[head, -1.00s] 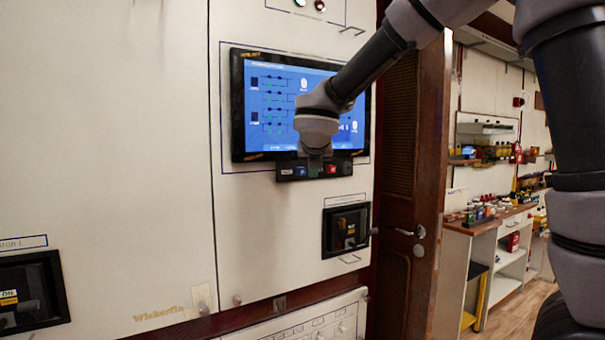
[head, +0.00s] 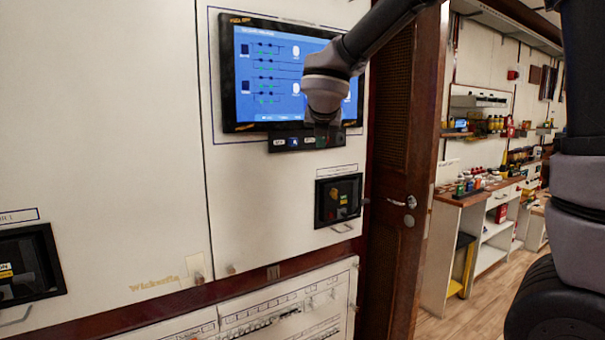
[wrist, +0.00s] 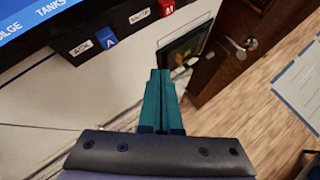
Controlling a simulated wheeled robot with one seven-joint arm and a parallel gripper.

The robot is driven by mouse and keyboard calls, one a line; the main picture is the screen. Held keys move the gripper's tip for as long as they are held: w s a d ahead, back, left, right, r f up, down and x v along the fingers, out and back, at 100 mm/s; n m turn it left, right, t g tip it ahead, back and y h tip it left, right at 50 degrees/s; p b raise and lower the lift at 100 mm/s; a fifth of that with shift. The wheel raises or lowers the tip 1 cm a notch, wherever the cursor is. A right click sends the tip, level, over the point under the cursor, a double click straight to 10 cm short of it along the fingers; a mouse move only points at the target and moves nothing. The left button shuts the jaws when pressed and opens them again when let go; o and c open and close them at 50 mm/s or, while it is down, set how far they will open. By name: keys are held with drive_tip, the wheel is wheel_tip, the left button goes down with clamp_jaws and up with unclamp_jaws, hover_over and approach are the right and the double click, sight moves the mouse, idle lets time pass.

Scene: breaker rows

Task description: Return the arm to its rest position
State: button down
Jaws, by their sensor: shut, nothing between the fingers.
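My gripper (wrist: 160,100) is shut and empty in the wrist view, its teal fingers pressed together. In the head view my gripper (head: 323,128) hangs in front of the lower right of the blue screen (head: 275,75) and its button strip (head: 290,143); the fingers are small and hard to make out there. In the wrist view the strip's blue button (wrist: 110,40) and red button (wrist: 165,7) lie above the fingers, apart from them. My arm comes in from the upper right and covers part of the screen.
A black breaker box (head: 338,200) is set in the white panel below the screen, and another breaker (head: 30,265) is at the lower left. A brown door (head: 395,180) with a handle stands to the right. Shelves and a counter (head: 480,195) lie beyond, with open wooden floor.

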drive_tip(key=s+d+m+g, duration=0.1)
drive_tip(key=s+d+m, duration=0.3)
drive_tip(key=d+m, duration=0.3)
drive_tip(key=s+d+r+m+g+h, duration=0.1)
drive_tip(key=s+d+m, duration=0.3)
drive_tip(key=d+m, duration=0.3)
drive_tip(key=s+d+m+g, duration=0.1)
drive_tip(key=s+d+m, duration=0.2)
drive_tip(key=d+m, duration=0.4)
drive_tip(key=s+d+m+y, duration=0.1)
drive_tip(key=s+m+y, duration=0.2)
drive_tip(key=s+m, duration=0.9)
drive_tip(key=f+m, duration=0.1)
drive_tip(key=m, duration=0.4)
drive_tip(key=shift+s+d+m, duration=0.3)
drive_tip(key=shift+s+d, duration=0.05)
drive_tip(key=shift+s, duration=0.05)
drive_tip(key=shift+g, duration=0.3)
